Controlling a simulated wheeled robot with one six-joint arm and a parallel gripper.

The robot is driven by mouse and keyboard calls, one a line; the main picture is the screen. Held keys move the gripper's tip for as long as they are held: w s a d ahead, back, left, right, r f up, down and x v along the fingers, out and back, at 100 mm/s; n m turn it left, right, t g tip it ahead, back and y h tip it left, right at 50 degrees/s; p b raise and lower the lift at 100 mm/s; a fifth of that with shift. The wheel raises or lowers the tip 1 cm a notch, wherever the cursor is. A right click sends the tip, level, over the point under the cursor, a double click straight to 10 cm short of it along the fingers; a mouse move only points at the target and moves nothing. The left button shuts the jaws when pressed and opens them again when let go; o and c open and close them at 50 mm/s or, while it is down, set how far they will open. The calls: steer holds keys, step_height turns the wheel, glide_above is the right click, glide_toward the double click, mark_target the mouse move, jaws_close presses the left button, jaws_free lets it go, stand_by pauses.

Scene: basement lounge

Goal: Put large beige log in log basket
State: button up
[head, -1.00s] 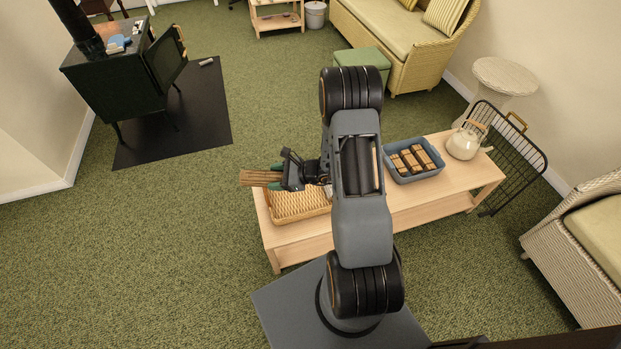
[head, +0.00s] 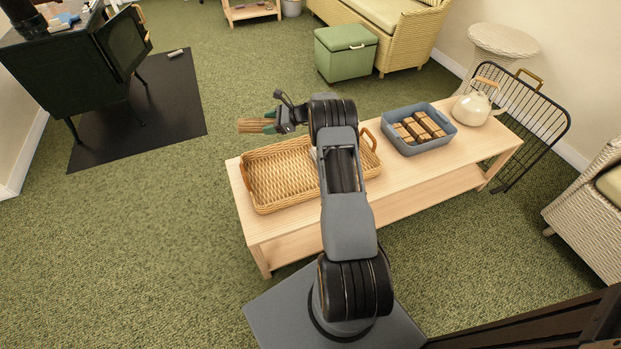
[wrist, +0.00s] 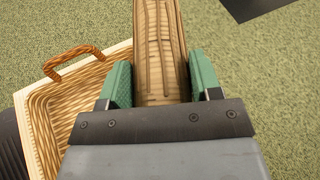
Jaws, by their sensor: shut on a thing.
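My gripper (head: 270,124) is shut on the large beige log (head: 250,126), which points left in the head view. In the wrist view the log (wrist: 160,50) runs away from me between the green finger pads (wrist: 160,84). The wicker log basket (head: 262,197) stands on the left end of the wooden bench. The gripper and log are beyond the basket's far rim in the head view, apart from it. The basket (wrist: 42,120) lies to the left in the wrist view, its handle showing. My arm hides part of the basket; the part I see is empty.
On the light wooden bench (head: 300,222) stand a blue-grey bin (head: 420,149) with several dark-banded blocks and a cream kettle (head: 470,108). A black wire rack (head: 530,125) stands at the right end. A black stove (head: 60,75) stands far left. Green carpet is clear between.

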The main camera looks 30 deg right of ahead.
steer(key=shift+w+d+f, duration=0.2)
steer(key=shift+d+f, duration=0.05)
steer(key=shift+f, duration=0.2)
steer(key=shift+s+f+b, duration=0.15)
steer(key=shift+b, duration=0.2)
steer(key=b, duration=0.2)
glide_above(288, 179)
steer(key=w, duration=0.5)
step_height(288, 179, down, 4)
steer(key=s+f, duration=0.1)
steer(key=f, duration=0.1)
steer(key=s+f+b, duration=0.1)
steer(key=s, duration=0.1)
steer(key=shift+s+d+f, duration=0.1)
steer(key=shift+s+f, duration=0.05)
steer(key=shift+f, duration=0.2)
steer(key=shift+s+f, duration=0.6)
steer(key=shift+f, duration=0.05)
steer(key=shift+s+f+b, duration=0.15)
steer(key=shift+f+b, duration=0.4)
steer(key=shift+f, duration=0.35)
steer(key=shift+s+f+b, duration=0.1)
steer(key=shift+f+b, duration=0.45)
steer(key=shift+f, duration=0.35)
steer(key=shift+f, duration=0.1)
steer(key=o, duration=1.1)
steer(key=shift+c, duration=0.2)
